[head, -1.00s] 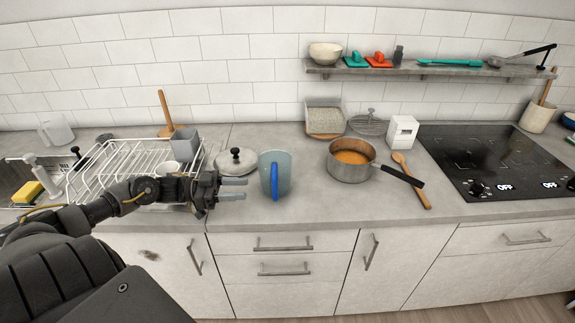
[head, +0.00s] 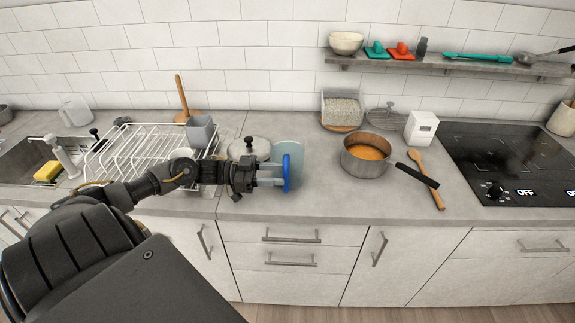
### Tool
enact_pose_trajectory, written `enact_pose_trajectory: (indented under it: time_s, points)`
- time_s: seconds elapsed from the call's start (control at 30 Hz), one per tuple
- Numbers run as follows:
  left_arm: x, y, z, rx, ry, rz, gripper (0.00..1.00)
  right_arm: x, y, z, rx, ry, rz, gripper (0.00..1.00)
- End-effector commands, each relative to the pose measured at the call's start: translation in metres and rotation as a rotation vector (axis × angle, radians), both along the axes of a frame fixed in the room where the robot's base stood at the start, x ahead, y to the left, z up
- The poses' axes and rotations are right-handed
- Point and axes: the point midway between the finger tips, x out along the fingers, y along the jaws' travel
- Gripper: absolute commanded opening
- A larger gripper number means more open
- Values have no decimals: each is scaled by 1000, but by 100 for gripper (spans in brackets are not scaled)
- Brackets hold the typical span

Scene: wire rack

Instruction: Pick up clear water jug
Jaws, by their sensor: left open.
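A clear, bluish water jug (head: 293,152) with a blue handle (head: 287,172) stands upright on the counter in the head view. Its handle faces me. My left gripper (head: 280,173) comes in from the left with its fingers open, tips at the blue handle. I cannot tell whether the fingers touch the handle or straddle it. The gripper hides part of the jug's left side. A second pale jug (head: 75,111) stands at the far left behind the sink. My right gripper is not in view.
A white wire dish rack (head: 128,150) stands left, under my left arm. A lidded pan (head: 250,148) sits behind the gripper. A pot of orange soup (head: 366,155) and a wooden spoon (head: 428,180) lie right of the jug. Bare counter lies between jug and pot.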

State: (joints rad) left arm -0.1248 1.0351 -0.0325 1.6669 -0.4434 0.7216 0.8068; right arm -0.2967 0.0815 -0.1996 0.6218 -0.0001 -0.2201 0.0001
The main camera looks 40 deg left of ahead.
Motion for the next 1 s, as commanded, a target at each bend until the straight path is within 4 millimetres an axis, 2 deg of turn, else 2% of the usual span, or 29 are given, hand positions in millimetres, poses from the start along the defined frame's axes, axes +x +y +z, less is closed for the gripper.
enact_pose_trajectory:
  time_s: [0.2,0.4,0.67,1.0]
  points:
    - [17,-21,10,-4,-3,-1,42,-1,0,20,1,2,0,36]
    - [29,-39,6,-3,0,-1,42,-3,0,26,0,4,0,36]
    - [31,-41,4,0,0,-1,42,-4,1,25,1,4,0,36]
    - [31,-41,4,0,0,-1,0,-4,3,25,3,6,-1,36]
